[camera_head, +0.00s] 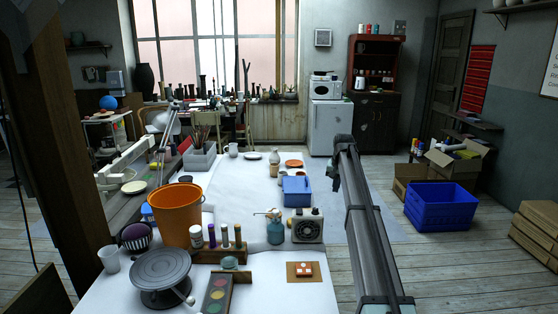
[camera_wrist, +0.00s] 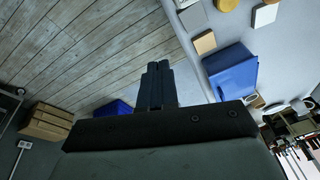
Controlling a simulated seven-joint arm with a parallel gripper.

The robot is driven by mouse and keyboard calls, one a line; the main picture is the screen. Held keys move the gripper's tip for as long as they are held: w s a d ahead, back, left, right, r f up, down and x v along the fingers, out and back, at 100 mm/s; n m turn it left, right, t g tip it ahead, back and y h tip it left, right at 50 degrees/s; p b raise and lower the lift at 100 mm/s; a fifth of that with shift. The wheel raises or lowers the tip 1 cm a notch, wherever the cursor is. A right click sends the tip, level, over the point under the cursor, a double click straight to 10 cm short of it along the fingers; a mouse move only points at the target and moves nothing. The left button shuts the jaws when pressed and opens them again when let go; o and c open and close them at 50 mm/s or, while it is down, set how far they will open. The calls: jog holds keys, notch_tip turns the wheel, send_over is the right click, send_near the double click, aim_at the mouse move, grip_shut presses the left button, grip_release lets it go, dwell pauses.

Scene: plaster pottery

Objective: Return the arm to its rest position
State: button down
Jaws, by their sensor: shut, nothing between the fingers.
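My arm (camera_head: 372,235) reaches from the lower right of the head view along the right edge of the white table (camera_head: 240,172). Its far end is beside the table, near the blue box (camera_head: 296,190). The fingers cannot be made out clearly in the head view. In the wrist view my gripper (camera_wrist: 159,72) has its dark fingers together, with nothing between them. Wooden floor shows to their left and the table with the blue box (camera_wrist: 233,72) to their right. The fingers appear apart from these things.
An orange bucket (camera_head: 178,212), a banding wheel (camera_head: 160,270), a blue torch bottle (camera_head: 275,232) and a small heater (camera_head: 307,230) stand on the table. A blue crate (camera_head: 440,207) and cardboard boxes (camera_head: 460,163) are on the floor at right. Floor between arm and crate is clear.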

jog(key=s+d+f+m+t, duration=0.15)
jog(key=d+f, duration=0.35)
jog(key=d, duration=0.5)
jog(key=s+a+f+g, duration=0.2)
jog(key=s+f, duration=0.7)
jog(key=f, duration=0.3)
jog(key=s+a+f+g+y, duration=0.1)
jog(key=s+a+f, duration=0.1)
jog(key=s+f, duration=0.8)
jog(key=s+a+f+g, duration=0.25)
jog(key=s+f, duration=0.45)
jog(key=f, duration=0.7)
jog(key=s+a+f+n+g, duration=0.1)
jog(key=s+a+f, duration=0.2)
jog(key=s, duration=1.4)
jog(key=s+a+f+n+g, duration=0.2)
jog(key=s+f, duration=0.6)
jog(key=s, duration=0.9)
jog(key=s+a+f+n+g+h, duration=0.1)
jog(key=s+a+f, duration=0.4)
jog(key=s, duration=1.2)
jog(key=shift+a+f+n+g, duration=0.2)
jog(key=shift+f+n+g, duration=0.4)
jog(key=shift+n+g, duration=0.1)
